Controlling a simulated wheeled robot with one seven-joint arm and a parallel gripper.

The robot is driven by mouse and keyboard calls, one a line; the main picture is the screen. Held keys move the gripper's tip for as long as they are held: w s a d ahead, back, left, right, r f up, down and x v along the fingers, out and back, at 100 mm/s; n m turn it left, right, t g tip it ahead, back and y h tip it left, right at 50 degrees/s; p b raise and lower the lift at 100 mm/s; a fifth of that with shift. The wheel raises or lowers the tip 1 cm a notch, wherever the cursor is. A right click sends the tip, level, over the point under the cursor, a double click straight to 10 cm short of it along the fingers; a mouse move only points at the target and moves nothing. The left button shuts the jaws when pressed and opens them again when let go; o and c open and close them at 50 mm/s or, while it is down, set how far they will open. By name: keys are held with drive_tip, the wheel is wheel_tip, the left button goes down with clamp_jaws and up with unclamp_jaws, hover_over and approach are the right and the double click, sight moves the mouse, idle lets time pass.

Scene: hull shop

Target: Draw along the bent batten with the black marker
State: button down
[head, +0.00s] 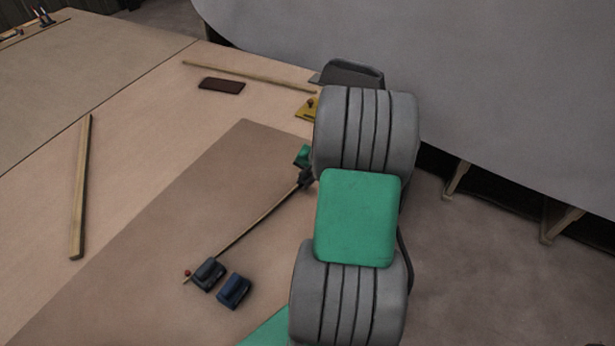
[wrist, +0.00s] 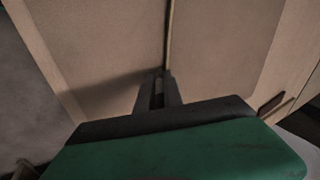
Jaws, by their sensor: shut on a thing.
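The thin bent batten (head: 250,222) lies across a brown sheet (head: 150,262), running from lower left up to my gripper. It also shows in the wrist view (wrist: 168,40), leading away from the fingers. My gripper (head: 305,180) is by the batten's upper right end, partly hidden behind my arm. In the wrist view its fingers (wrist: 158,92) are shut on a narrow thing. I cannot clearly make out the black marker, nor whether its tip touches the sheet. No drawn line can be told apart from the batten.
A dark weight (head: 208,274) and a blue weight (head: 234,290) sit by the batten's lower end, near a small red pin head (head: 187,273). A dark brown block (head: 222,85), wooden strips (head: 82,190) and a yellow piece (head: 306,110) lie beyond. A grey hull (head: 450,80) rises right.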

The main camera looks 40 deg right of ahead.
drive_tip(key=shift+s+a+p, duration=0.2)
drive_tip(key=shift+a+p, duration=0.1)
drive_tip(key=shift+a, duration=0.65)
drive_tip(key=shift+s+a+p, duration=0.25)
drive_tip(key=shift+a, duration=0.7)
drive_tip(key=shift+s+a+p, duration=0.2)
drive_tip(key=shift+a+p, duration=0.1)
drive_tip(key=shift+a, duration=0.65)
drive_tip(key=shift+s+a+p, duration=0.25)
drive_tip(key=shift+a+p, duration=0.15)
drive_tip(key=shift+a, duration=0.9)
drive_tip(key=shift+s+a+p, duration=0.2)
drive_tip(key=shift+a+p, duration=0.25)
drive_tip(key=shift+a, duration=0.8)
drive_tip(key=shift+s+a+p, duration=0.25)
drive_tip(key=shift+a+p, duration=0.15)
drive_tip(key=shift+a, duration=0.9)
drive_tip(key=shift+a, duration=0.15)
drive_tip(key=shift+s+a+p, duration=0.15)
drive_tip(key=shift+a+p, duration=0.15)
drive_tip(key=shift+a, duration=0.85)
drive_tip(key=shift+a, duration=0.1)
drive_tip(key=shift+s+a+p, duration=0.25)
drive_tip(key=shift+a+p, duration=0.15)
drive_tip(key=shift+a, duration=1.2)
drive_tip(key=shift+s+a+p, duration=0.2)
drive_tip(key=shift+a+p, duration=0.15)
drive_tip(key=shift+a, duration=1.25)
drive_tip(key=shift+a, duration=0.1)
drive_tip(key=shift+a, duration=0.5)
